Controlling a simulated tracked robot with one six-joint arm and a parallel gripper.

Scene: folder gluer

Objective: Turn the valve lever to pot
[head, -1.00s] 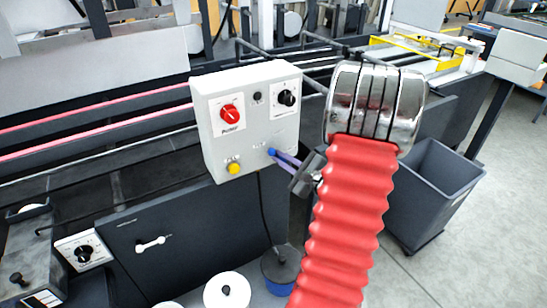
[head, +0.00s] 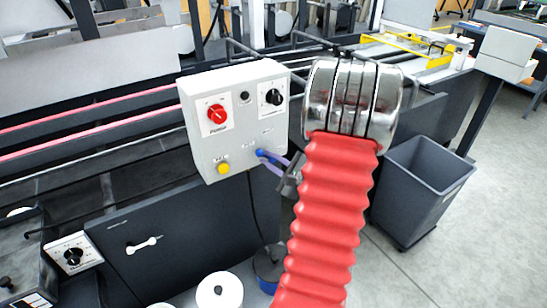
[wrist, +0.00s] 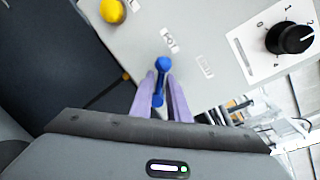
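The valve lever (wrist: 160,82) is a small blue handle low on the front of a pale grey control box (head: 203,150). It also shows in the head view (head: 261,153), partly hidden by my gripper. My gripper (wrist: 161,88) has two purple fingers, one on each side of the lever, with their tips close to the box face. In the wrist view a narrow gap shows between the lever and the right finger. I cannot tell whether the fingers press on it.
The box also carries a red knob (head: 217,114), a black dial (head: 273,97) and a yellow button (head: 223,168), which is left of the lever. A grey bin (head: 425,180) stands on the floor to the right. White reels (head: 220,290) lie below the box.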

